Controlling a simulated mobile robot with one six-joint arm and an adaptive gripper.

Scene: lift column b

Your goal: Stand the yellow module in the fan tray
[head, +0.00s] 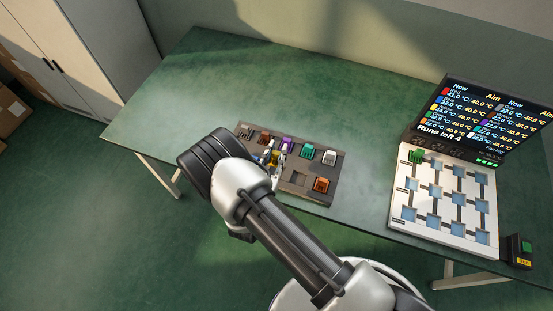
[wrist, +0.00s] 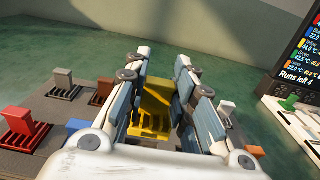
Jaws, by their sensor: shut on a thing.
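The yellow module (wrist: 155,103) is an upright plate on a finned base. My gripper (wrist: 160,78) is shut on it, one finger on each side; I cannot tell whether its base is clear of the dark rack. In the head view my arm covers much of the gripper, and a little of the yellow module (head: 273,157) shows over the rack (head: 334,165). The white tray (head: 403,210) with rows of bluish square pockets, which I take as the fan tray, lies at the right of the table. A green module (head: 416,156) stands in its far left pocket.
Purple (head: 287,145), teal (head: 308,151), white (head: 329,157) and orange (head: 321,185) modules stand in the rack; a red one (wrist: 22,125) shows in the wrist view. A display (head: 480,118) rises behind the tray. Bare green table (head: 372,185) lies between rack and tray.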

